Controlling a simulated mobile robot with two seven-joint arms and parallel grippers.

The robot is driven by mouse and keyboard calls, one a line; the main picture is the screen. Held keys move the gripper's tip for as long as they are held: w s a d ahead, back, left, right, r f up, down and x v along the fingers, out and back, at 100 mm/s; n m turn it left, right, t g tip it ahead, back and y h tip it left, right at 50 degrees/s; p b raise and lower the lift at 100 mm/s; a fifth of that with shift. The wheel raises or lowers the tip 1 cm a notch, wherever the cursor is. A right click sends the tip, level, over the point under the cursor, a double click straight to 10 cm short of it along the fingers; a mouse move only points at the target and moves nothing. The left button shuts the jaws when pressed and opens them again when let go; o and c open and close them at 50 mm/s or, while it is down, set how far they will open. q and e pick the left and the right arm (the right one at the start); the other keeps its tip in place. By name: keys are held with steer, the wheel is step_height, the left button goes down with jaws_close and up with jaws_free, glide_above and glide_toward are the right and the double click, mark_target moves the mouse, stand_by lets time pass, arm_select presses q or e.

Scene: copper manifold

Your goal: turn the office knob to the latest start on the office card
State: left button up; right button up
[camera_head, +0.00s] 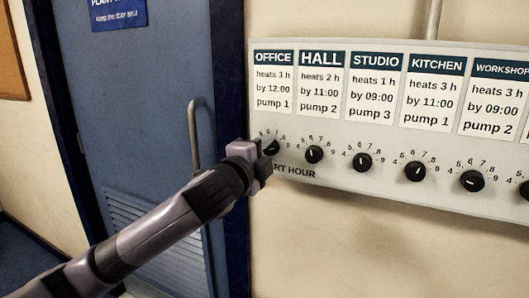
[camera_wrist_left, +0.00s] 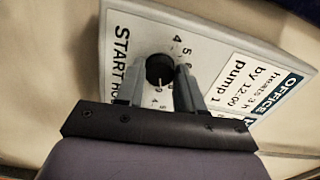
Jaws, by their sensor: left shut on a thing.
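The office card (camera_head: 273,82) reads "heats 3 h, by 12:00, pump 1". The black office knob (camera_head: 272,145) is below it on the grey panel, partly hidden by my left gripper (camera_head: 265,152) in the head view. In the left wrist view the office knob (camera_wrist_left: 159,70) sits between the two fingers of my left gripper (camera_wrist_left: 160,84), which is shut on it. Its light pointer mark points toward the bottom of that picture. The fingers cover some dial numbers, so I cannot surely read which hour it points to. My right gripper is not in view.
More knobs stand in a row to the right: hall (camera_head: 314,154), studio (camera_head: 362,162), kitchen (camera_head: 415,171) and workshop (camera_head: 472,181), each under its card. A blue door (camera_head: 130,120) with a metal handle (camera_head: 194,135) is left of the panel. The wall below is clear.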

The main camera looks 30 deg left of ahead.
arm_select(q)
steer(key=shift+m, duration=0.6)
steer(key=o, duration=1)
steer(key=shift+s+d+b, duration=0.2)
steer(key=shift+s+b, duration=0.5)
steer(key=shift+s, duration=2.9)
